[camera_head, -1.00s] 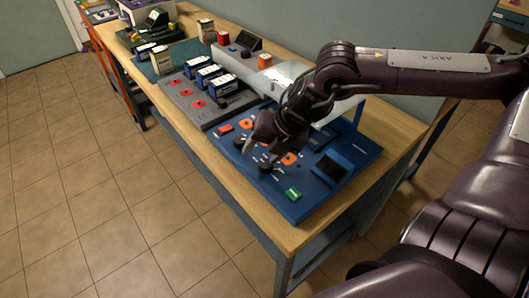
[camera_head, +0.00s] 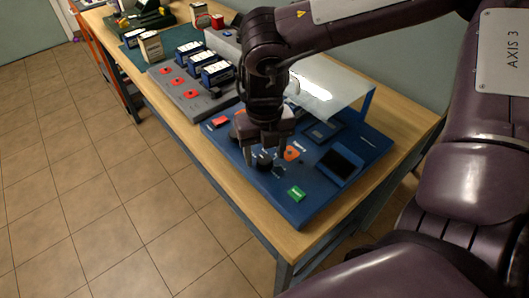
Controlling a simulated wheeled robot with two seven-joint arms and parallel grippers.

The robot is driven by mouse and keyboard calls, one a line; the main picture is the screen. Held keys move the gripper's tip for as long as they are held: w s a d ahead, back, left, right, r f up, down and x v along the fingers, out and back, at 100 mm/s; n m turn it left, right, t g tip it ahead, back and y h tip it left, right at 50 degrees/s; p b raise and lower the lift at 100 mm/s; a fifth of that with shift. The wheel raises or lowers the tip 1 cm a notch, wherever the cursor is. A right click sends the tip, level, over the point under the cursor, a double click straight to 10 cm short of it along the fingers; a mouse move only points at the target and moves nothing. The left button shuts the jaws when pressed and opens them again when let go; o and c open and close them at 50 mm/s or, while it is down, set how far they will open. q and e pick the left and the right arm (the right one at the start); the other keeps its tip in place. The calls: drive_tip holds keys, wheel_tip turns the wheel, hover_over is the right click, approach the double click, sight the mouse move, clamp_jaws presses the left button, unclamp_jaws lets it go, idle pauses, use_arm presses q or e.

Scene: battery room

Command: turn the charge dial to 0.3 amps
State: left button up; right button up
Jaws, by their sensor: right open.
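The blue charger panel (camera_head: 326,192) lies on the wooden bench. A dark round dial (camera_head: 264,161) is on its front part, beside an orange mark (camera_head: 292,153); its labels and pointer are too small to read. My right gripper (camera_head: 265,159) points down over the panel, open, with one finger on each side of this dial. I cannot tell whether the fingers touch it. The gripper body hides part of the panel, including most of the area behind the dial. My left gripper is not in view.
The panel also carries a green button (camera_head: 296,194), a red button (camera_head: 220,121) and a dark screen (camera_head: 340,166). A clear raised cover (camera_head: 325,84) stands at its back. A grey rack with battery packs (camera_head: 217,73) is to the left. Floor in front is clear.

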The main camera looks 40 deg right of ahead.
drive_tip(key=shift+s+f, duration=0.1)
drive_tip(key=shift+f, duration=0.45)
drive_tip(key=shift+c, duration=0.4)
